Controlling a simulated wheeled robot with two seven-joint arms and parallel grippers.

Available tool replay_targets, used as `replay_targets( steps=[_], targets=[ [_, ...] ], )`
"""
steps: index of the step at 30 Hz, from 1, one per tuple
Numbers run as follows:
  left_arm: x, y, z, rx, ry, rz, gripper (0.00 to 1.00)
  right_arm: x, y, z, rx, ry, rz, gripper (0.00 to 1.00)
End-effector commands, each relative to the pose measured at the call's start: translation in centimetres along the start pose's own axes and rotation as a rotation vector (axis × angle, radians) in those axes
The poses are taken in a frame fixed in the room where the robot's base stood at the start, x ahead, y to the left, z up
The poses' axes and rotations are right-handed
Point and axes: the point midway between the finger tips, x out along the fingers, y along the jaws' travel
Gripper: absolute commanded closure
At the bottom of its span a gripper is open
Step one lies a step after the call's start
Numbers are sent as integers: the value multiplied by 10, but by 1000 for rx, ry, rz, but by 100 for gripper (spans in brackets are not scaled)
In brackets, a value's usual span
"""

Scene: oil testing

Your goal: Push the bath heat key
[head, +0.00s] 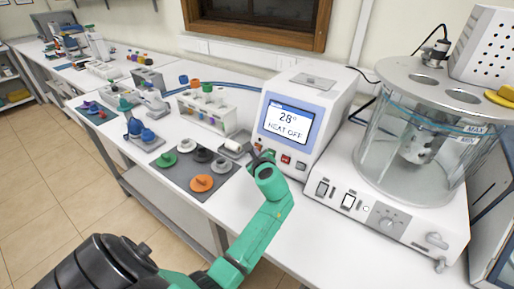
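The white control unit (313,108) stands at the bench's back edge. Its screen (287,124) reads "28°" and "HEAT OFF". Below the screen are a red key (286,159) and a dark key (301,165); the labels are too small to read. My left gripper (262,154) is at the lower left of the panel, left of the red key. It hides part of the key row, and I cannot tell whether it touches the panel. Its fingers are too small and dark to judge. The glass bath (408,150) stands right of the unit. My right gripper is not in view.
The bench front (290,245) is clear.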

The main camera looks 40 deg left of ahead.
Motion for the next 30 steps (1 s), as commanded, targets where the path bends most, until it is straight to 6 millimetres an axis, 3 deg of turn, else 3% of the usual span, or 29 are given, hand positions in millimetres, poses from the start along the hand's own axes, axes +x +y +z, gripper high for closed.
replay_targets(
  steps=[30],
  targets=[
    [9,-7,-6,0,-1,-1,100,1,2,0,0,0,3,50]
  ],
)
